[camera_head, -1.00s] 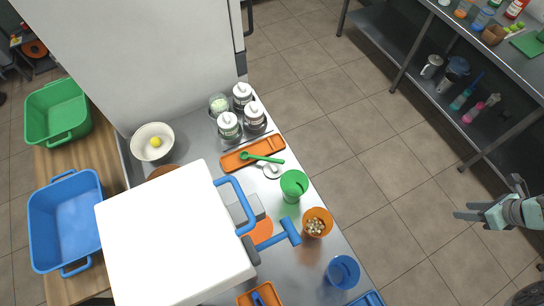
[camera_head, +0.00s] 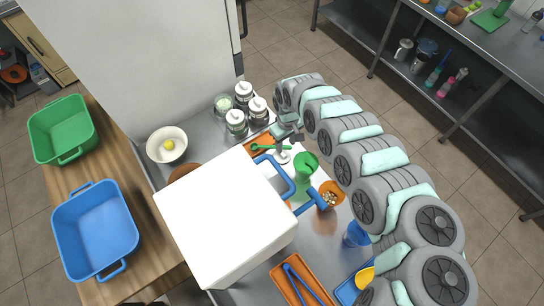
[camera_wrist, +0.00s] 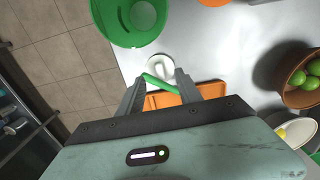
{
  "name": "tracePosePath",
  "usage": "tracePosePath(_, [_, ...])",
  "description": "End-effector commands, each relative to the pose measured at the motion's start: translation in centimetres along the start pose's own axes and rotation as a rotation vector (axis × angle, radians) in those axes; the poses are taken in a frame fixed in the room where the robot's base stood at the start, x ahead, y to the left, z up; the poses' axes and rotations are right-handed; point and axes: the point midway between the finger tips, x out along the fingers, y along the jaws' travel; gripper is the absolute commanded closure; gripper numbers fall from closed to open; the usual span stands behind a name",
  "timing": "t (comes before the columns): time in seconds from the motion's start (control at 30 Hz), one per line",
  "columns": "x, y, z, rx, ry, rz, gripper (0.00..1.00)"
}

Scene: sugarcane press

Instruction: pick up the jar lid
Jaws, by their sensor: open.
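The jar lid (camera_head: 283,157) is a small pale round piece on the counter, between the orange tray and the green cup (camera_head: 306,167). It also shows in the wrist view (camera_wrist: 160,66), just beyond my fingertips. My gripper (camera_head: 287,145) is over the orange tray, close to the lid. In the wrist view my gripper (camera_wrist: 160,79) has its two fingers apart, with nothing clasped. A green spoon (camera_wrist: 158,84) lies across the gap between the fingers, over the orange tray (camera_wrist: 172,100). My gripper partly hides the tray in the head view.
Jars with white tops (camera_head: 236,121) stand behind the tray. A white box (camera_head: 225,215) with a blue handle is on the near left. An orange cup (camera_head: 331,192) stands near the green cup. In the wrist view a brown bowl (camera_wrist: 296,97) of limes is at right.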

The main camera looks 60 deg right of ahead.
Motion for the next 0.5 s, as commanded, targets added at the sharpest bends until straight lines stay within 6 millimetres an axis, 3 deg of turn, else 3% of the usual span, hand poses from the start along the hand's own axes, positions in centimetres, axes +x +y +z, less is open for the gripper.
tracePosePath(0.2, [3.1,-0.1,-0.1,0.003,0.001,-0.003,0.58])
tracePosePath(0.5, [4.7,0.0,-0.1,0.006,0.001,-0.003,0.58])
